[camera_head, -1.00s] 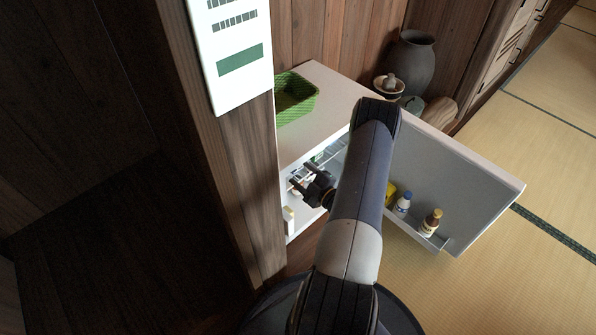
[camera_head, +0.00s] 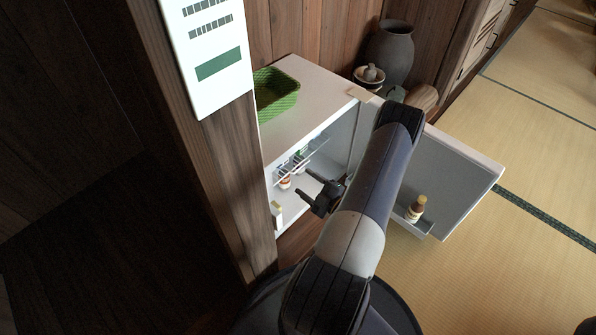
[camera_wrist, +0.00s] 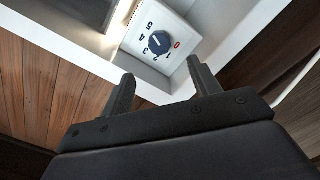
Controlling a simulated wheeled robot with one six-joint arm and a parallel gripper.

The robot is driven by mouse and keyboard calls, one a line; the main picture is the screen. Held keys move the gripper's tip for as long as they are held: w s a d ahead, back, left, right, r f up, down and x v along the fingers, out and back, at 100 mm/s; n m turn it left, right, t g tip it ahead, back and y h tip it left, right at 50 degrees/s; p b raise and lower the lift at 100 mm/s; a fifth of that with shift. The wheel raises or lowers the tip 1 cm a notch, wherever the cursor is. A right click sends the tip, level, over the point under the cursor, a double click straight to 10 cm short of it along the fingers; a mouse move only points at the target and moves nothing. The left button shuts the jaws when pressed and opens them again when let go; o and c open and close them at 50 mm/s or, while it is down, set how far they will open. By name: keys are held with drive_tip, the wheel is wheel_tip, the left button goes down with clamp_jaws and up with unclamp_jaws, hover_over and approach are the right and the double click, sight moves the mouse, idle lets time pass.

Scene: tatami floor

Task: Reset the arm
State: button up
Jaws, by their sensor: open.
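My gripper (camera_head: 308,188) is open and empty in the head view, in front of the open white fridge (camera_head: 300,80). My arm reaches up from the bottom of the picture and bends back down to it. In the wrist view the two dark fingers of my gripper (camera_wrist: 160,85) stand apart with nothing between them. Beyond them is a white box with a dark numbered dial (camera_wrist: 158,43), beside a bright light strip. The fingers appear apart from the dial. My arm hides part of the fridge and its door.
The fridge door (camera_head: 462,180) stands open to the right, with a brown bottle (camera_head: 416,207) on its shelf. A green basket (camera_head: 277,95) sits on top. Small items stand inside. A wooden post (camera_head: 222,165) is close on the left. Dark pots (camera_head: 390,55) stand behind. Tatami is clear at right.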

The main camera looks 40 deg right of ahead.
drive_tip(key=w+a+b, duration=0.1)
drive_tip(key=w+b, duration=0.1)
drive_tip(key=w, duration=0.8)
drive_tip(key=shift+w+a, duration=0.25)
drive_tip(key=shift+w, duration=0.1)
drive_tip(key=s+d+p, duration=0.2)
drive_tip(key=s, duration=0.9)
drive_tip(key=w+a+n+b, duration=0.2)
drive_tip(key=w+n, duration=0.9)
drive_tip(key=n, duration=1.1)
drive_tip(key=shift+n, duration=0.3)
idle(0.5)
drive_tip(key=shift+a, duration=0.1)
idle(0.4)
